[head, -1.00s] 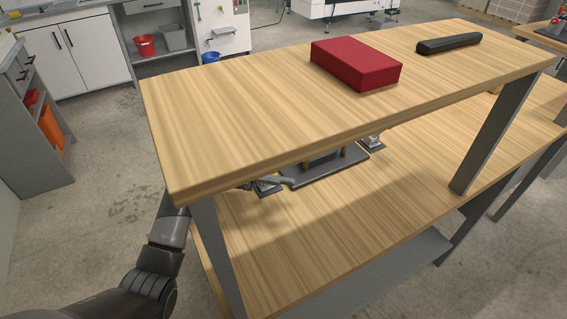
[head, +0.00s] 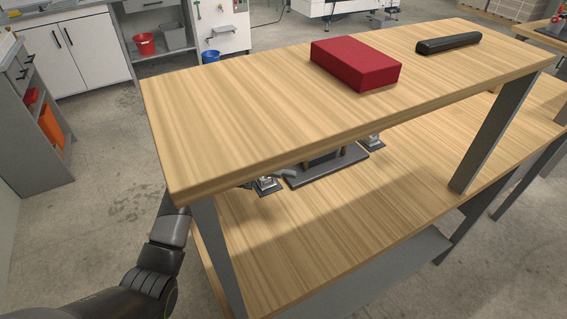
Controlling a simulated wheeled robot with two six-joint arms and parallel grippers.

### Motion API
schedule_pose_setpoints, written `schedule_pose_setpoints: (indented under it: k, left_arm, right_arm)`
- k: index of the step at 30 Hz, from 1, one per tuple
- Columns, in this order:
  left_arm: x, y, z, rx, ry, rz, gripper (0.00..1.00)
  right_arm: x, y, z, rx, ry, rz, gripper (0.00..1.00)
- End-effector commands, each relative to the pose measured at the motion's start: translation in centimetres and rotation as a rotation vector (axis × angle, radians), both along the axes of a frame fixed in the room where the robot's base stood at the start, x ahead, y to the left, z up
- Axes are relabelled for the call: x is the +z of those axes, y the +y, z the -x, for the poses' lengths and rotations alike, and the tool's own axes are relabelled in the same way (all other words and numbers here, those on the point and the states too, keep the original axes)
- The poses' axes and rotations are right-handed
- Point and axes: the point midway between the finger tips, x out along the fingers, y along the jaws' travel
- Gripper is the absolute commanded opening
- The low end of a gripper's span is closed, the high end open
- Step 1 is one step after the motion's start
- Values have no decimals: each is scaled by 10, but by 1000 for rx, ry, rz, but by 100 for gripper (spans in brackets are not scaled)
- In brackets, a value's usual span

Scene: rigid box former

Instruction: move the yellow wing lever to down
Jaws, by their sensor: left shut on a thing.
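The box former (head: 328,168) sits on the lower shelf, mostly hidden by the upper board. Its dark base plate, brownish posts and metal brackets at both ends show below the board's edge. My left gripper (head: 284,173) reaches in from the left, under the board, at the former's left end. Only a small grey part of it shows. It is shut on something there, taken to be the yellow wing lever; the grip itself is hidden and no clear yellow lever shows. My right gripper is out of view.
The upper board (head: 230,125) hangs over the work area, with a red box (head: 356,65) and a black bar-shaped object (head: 448,44) on it. A grey leg (head: 218,255) stands close to my left arm. The lower shelf (head: 370,215) is clear in front of the former.

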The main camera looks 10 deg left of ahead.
Motion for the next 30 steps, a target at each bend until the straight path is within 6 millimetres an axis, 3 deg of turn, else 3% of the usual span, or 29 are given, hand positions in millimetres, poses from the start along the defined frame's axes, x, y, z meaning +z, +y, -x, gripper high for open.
schedule_pose_setpoints:
  k: [13,30]
  left_arm:
    - [17,15,-23,1,221,146,0]
    - [20,34,-51,2,479,320,0]
  right_arm:
    - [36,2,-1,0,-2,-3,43]
    - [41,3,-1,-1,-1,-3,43]
